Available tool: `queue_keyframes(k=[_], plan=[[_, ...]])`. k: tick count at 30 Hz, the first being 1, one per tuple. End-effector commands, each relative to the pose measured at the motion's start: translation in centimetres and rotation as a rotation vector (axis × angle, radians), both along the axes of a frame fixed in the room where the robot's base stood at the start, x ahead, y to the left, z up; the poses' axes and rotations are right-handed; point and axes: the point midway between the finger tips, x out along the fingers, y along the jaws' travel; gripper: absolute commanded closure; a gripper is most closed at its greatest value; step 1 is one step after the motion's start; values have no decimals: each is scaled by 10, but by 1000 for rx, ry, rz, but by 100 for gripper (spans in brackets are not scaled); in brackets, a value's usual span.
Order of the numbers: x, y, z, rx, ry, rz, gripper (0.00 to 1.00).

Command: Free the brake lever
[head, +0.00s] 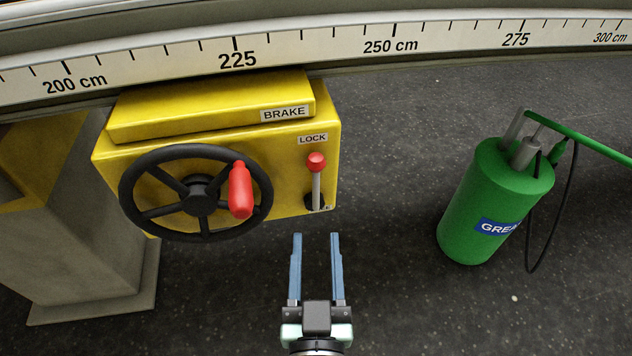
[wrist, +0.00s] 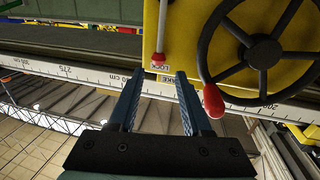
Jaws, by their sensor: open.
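The brake lever is a grey metal rod with a red ball knob (head: 316,162), standing up from a dark slot at the right of the yellow brake box (head: 270,152), under a LOCK label. In the wrist view the lever's red knob (wrist: 158,58) shows beyond and between my fingertips, and the picture is turned upside down. A black handwheel (head: 198,193) with a red handle (head: 240,190) is on the box left of the lever. My gripper (head: 316,236) is open and empty, in front of and below the lever, apart from it.
A white scale beam (head: 337,45) marked in centimetres runs across above the box. A green grease canister (head: 482,205) with a hose stands on the floor at the right. A grey post (head: 85,230) is at the left. The dark floor between box and canister is clear.

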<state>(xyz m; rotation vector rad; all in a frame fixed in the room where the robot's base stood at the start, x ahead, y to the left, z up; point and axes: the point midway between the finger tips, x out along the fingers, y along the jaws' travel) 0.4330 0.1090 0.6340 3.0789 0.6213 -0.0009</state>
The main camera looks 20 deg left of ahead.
Motion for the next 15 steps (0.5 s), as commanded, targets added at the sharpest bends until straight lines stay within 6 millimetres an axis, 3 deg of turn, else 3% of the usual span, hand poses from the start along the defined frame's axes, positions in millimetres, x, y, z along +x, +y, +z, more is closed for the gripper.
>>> queue_keyframes(k=[15], plan=[[68, 28, 1, 3, -5, -1, 51]])
